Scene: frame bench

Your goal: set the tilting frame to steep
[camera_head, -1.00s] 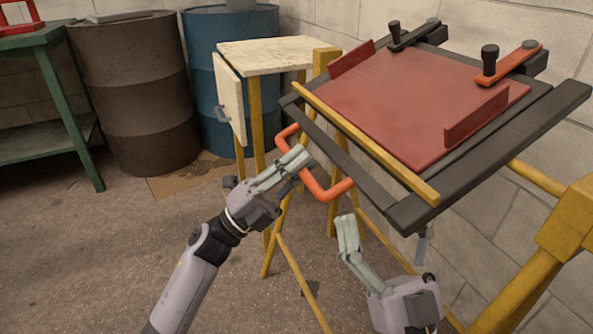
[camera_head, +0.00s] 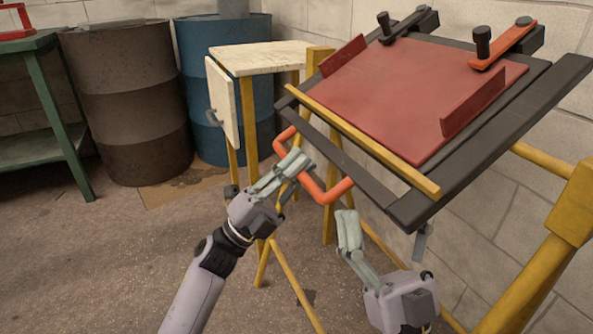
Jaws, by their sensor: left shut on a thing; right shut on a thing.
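The tilting frame is a dark frame (camera_head: 531,121) carrying a red panel (camera_head: 420,92). It slopes up toward the wall, with its lower edge facing me. A bent orange handle (camera_head: 324,191) hangs at that lower edge. A yellow bar (camera_head: 370,143) runs along the panel's lower edge. A red clamp arm (camera_head: 510,45) and a dark clamp arm (camera_head: 408,24) sit at the top.
Yellow stand legs (camera_head: 545,262) hold the frame at the right, close to the block wall. A small cream-topped table (camera_head: 262,57) stands behind. A brown drum (camera_head: 130,100), a blue drum (camera_head: 222,130) and a green bench (camera_head: 40,150) are at the left. Floor at front left is clear.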

